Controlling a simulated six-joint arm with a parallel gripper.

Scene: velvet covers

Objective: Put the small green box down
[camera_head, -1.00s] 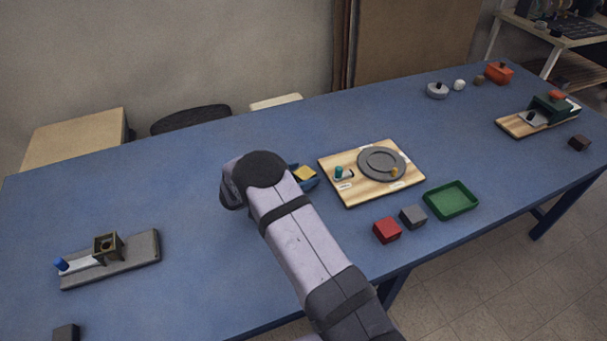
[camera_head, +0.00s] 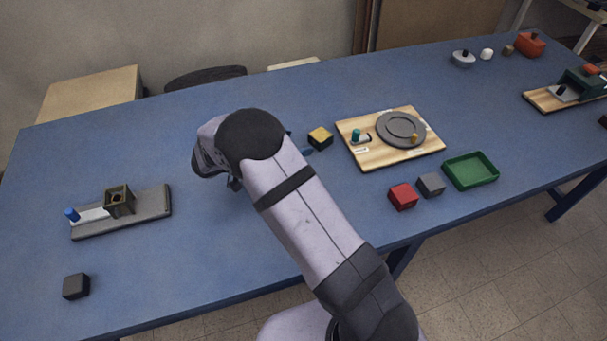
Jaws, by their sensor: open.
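A small box with a yellow top and dark sides (camera_head: 320,138) rests on the blue table, left of the wooden board; I cannot tell whether its sides are green. A shallow green open tray (camera_head: 471,171) sits on the table at the right.
The wooden board (camera_head: 372,157) carries a grey round plate (camera_head: 401,129). A red block (camera_head: 403,197) and a grey block (camera_head: 431,185) stand before it. A grey fixture (camera_head: 150,207) and a dark block (camera_head: 76,286) are at left. The table between fixture and arm is clear.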

